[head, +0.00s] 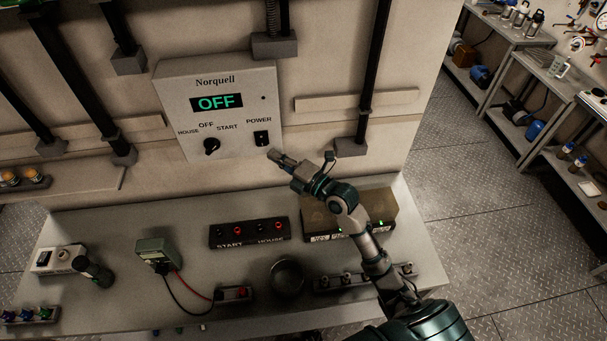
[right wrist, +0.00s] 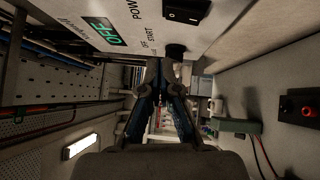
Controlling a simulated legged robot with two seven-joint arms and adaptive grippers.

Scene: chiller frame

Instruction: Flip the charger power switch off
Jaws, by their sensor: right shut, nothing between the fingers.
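The Norquell charger box (head: 215,75) is fixed to the wall, and its green display (head: 216,102) reads OFF. The black power switch (head: 261,138) is at the box's lower right, under the word POWER. It also shows at the top of the right wrist view (right wrist: 186,10). A round black knob (head: 211,146) sits at the lower left, by the labels HOUSE, OFF and START. My right gripper (head: 273,155) is shut and empty, just below and right of the switch in the head view; I cannot tell if it touches the box. My left gripper is not in view.
Below the box is a bench (head: 190,275) with a START/HOUSE terminal block (head: 249,232), a grey-green meter (head: 157,252) with red and black leads, and a round dish (head: 287,277). A clear-covered unit (head: 320,215) stands behind my right arm. Shelves (head: 515,70) stand at right.

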